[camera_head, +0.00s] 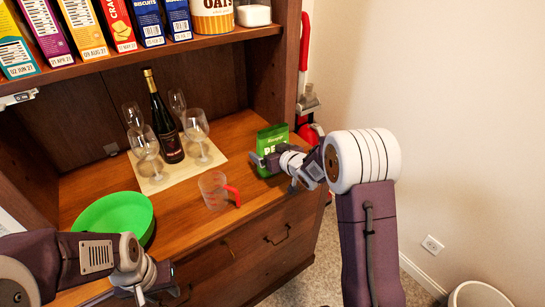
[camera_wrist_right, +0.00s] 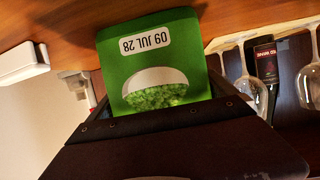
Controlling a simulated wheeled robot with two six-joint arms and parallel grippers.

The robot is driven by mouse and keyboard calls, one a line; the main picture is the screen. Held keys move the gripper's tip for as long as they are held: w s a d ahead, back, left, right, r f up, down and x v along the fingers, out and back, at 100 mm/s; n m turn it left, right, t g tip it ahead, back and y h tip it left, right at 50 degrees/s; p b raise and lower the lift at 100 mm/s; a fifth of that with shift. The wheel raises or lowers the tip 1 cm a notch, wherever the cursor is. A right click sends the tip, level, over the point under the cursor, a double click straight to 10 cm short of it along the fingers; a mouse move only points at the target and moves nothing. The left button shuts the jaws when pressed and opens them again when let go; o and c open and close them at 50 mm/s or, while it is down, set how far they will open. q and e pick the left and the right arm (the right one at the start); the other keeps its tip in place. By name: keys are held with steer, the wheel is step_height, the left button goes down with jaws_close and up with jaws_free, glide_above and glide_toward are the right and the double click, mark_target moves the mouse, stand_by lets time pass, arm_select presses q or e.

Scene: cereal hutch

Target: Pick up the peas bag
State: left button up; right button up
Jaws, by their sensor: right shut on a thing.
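The green peas bag (camera_head: 272,138) stands upright at the right end of the wooden counter in the head view. My right gripper (camera_head: 262,163) is at the bag's front and shut on it; the arm hides part of the bag. In the right wrist view the bag (camera_wrist_right: 155,65) fills the middle, with its date label and pea picture upside down, and dark gripper parts (camera_wrist_right: 165,125) cover its lower part in the picture. Whether the bag touches the counter is unclear. My left gripper (camera_head: 155,284) is low at the left, in front of the drawers, away from the bag; its finger opening is unclear.
A measuring cup (camera_head: 213,190) with a red handle and a green bowl (camera_head: 115,213) stand left of the bag. Behind them a wine bottle (camera_head: 165,125) and several glasses stand on a mat. A shelf (camera_head: 150,52) with boxes overhangs the counter.

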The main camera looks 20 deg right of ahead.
mark_target(269, 140)
steer(key=shift+a+f, duration=0.1)
steer(key=shift+f, duration=0.05)
steer(key=shift+c, duration=1.4)
steer(key=shift+r+p, duration=0.3)
steer(key=shift+r, duration=0.25)
step_height(269, 140, up, 3)
steer(key=shift+w+r+p, duration=0.1)
steer(key=shift+r+p, duration=0.05)
steer(key=shift+p, duration=0.65)
steer(key=s+d+r+p, duration=0.4)
steer(key=s+d+r, duration=0.2)
steer(key=d, duration=0.3)
steer(key=shift+s+d+r+p, duration=0.3)
steer(key=shift+s+d+p, duration=0.05)
steer(key=shift+s, duration=0.05)
